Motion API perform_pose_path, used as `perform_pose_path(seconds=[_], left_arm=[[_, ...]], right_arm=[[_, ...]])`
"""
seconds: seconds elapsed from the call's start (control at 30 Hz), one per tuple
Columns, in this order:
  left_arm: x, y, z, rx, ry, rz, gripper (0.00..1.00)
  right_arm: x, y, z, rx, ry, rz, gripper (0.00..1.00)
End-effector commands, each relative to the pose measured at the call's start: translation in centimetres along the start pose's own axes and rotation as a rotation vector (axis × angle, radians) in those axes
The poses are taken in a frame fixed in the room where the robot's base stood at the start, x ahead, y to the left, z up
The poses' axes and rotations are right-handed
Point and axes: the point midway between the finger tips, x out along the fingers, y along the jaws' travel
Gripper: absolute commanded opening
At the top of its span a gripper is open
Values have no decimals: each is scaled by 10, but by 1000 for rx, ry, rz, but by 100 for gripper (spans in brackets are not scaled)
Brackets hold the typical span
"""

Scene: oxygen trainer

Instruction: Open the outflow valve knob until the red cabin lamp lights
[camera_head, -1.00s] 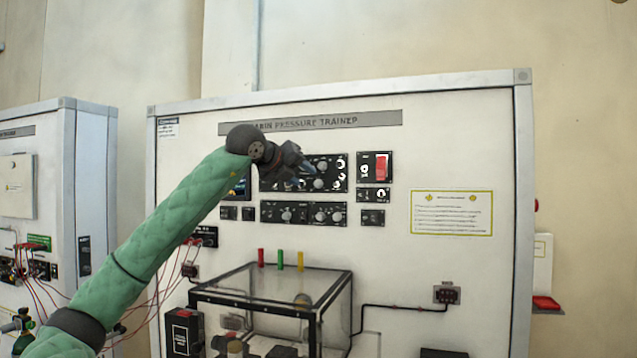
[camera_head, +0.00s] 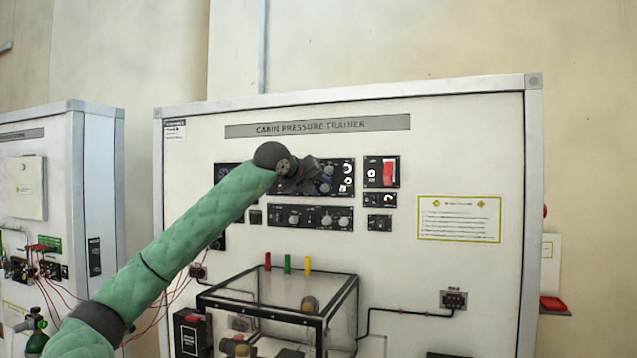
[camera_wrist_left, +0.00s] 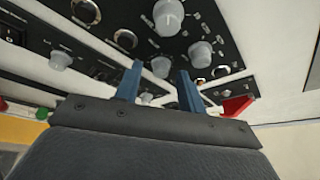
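The cabin pressure trainer (camera_head: 470,140) is an upright white board with black control panels. The upper control panel (camera_head: 343,191) carries several grey knobs, partly hidden by my left gripper (camera_head: 322,182). In the left wrist view my left gripper (camera_wrist_left: 158,84) has its two blue fingers apart, pointing at the panel. A grey knob (camera_wrist_left: 161,66) shows between the fingertips; I cannot tell whether they touch it. Other grey knobs (camera_wrist_left: 168,17) and (camera_wrist_left: 201,54) are close by. Labels are too small to read, so I cannot tell which knob is the outflow valve. No lit cabin lamp is discernible.
A small panel with a red block (camera_head: 388,172), switch or lamp unclear, is right of the knobs. A lower knob panel (camera_head: 310,217) is below. A clear box (camera_head: 280,291) projects beneath, with coloured posts behind its top. A second trainer (camera_head: 90,200) stands left.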

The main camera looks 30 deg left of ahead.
Motion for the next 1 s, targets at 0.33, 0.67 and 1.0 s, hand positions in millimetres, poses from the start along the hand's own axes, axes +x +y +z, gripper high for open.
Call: perform_pose_path(seconds=[0.33,0.67,1.0], left_arm=[[4,0,0,1,0,0,40],[4,0,0,1,0,0,0],[4,-1,-1,58,1,24,0]], right_arm=[[5,1,1,-1,3,1,40],[4,1,1,-1,3,1,40],[2,0,1,0,1,0,40]])
